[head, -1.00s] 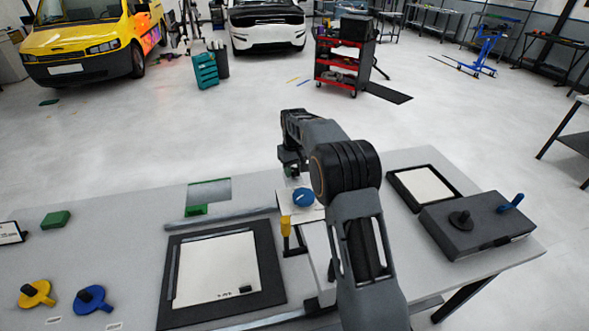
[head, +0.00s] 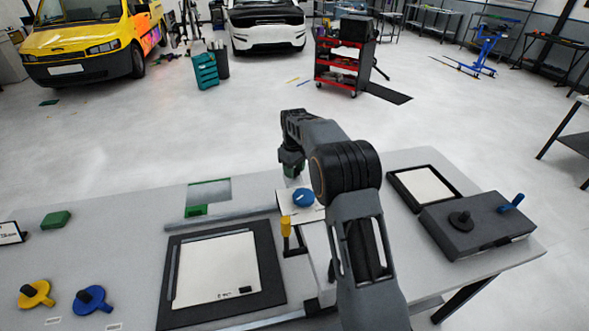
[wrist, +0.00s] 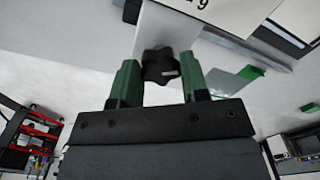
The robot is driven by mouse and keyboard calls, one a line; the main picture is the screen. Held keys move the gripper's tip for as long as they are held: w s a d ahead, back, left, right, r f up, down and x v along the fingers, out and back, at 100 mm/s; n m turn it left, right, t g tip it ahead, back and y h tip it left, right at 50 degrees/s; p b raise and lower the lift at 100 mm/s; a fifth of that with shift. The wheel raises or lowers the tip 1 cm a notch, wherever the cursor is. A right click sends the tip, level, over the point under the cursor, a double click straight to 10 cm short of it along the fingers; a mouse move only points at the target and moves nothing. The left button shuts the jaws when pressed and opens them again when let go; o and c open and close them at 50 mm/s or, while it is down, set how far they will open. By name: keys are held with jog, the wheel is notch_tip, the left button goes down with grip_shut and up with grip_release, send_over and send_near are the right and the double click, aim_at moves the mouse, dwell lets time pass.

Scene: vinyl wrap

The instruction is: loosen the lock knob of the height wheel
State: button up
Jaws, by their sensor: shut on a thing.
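A black star-shaped lock knob (wrist: 161,66) shows in the wrist view, between the two green fingers of my gripper (wrist: 162,84). My gripper is shut on the knob, at the edge of a white plate (wrist: 185,28). In the head view my gripper (head: 292,168) points down at the far side of the table, and the black knob cannot be made out there. A blue round knob (head: 303,198) sits just nearer on a white plate. I cannot tell which part is the height wheel.
A black-framed panel (head: 272,285) and a yellow-handled part (head: 286,228) lie in front. A dark box (head: 470,228) with a blue lever stands at right. Open floor lies beyond the table.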

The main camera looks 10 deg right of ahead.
jog(key=shift+r, duration=0.1)
jog(key=o, duration=0.9)
notch_tip(320, 180, up, 14)
jog(key=shift+f+b, duration=0.15)
jog(key=shift+b, duration=0.3)
